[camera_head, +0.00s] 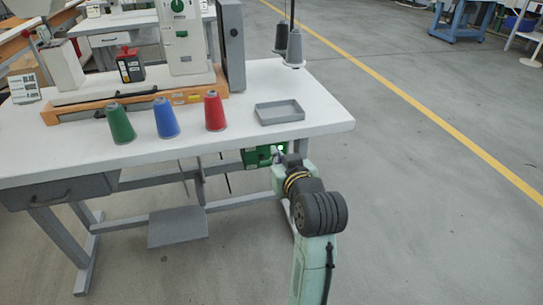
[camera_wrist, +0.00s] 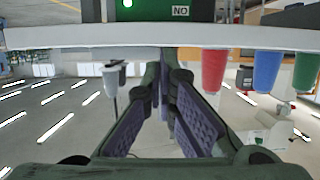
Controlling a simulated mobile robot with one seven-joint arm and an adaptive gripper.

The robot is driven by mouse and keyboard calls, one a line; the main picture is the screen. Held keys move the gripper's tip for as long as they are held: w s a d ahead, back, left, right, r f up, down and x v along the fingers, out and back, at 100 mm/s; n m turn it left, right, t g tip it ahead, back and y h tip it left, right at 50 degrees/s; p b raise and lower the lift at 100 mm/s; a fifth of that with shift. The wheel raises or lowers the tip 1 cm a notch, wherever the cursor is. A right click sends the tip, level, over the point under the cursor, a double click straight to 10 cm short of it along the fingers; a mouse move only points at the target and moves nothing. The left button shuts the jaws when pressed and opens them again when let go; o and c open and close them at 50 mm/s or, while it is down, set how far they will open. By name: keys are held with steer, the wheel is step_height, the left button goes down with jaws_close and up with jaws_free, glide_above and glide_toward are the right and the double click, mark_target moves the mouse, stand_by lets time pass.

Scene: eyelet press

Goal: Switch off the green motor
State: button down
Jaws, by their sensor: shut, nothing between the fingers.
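The green motor (camera_head: 254,157) is a green box mounted under the right part of the table, partly hidden by my arm in the head view. In the wrist view, which looks upside down, part of the green motor (camera_wrist: 150,12) shows at the top edge, with a "NO" label (camera_wrist: 180,11) and a small bright light (camera_wrist: 127,3). My gripper (camera_wrist: 166,72) is shut and empty, its fingertips close to the motor in the picture. I cannot tell whether they touch it. The rest of the motor's face is cut off.
The white table (camera_head: 330,123) overhangs the motor. On it stand green (camera_head: 120,125), blue (camera_head: 166,118) and red (camera_head: 214,112) thread cones, a grey tray (camera_head: 280,112) and the press (camera_head: 185,45). A treadle (camera_head: 178,227) hangs below. The floor right of the table is clear.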

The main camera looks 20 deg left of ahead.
steer(key=p, duration=0.1)
glide_above(264, 160)
steer(key=s+d, duration=0.2)
steer(key=s, duration=0.1)
steer(key=shift+w+d+f, duration=0.1)
steer(key=shift+w+f, duration=0.05)
steer(key=shift+f, duration=0.5)
steer(key=shift+w+d+f, duration=0.1)
steer(key=shift+f, duration=0.5)
steer(key=shift+a+f, duration=0.1)
steer(key=shift+f, duration=2)
steer(key=shift+w, duration=0.1)
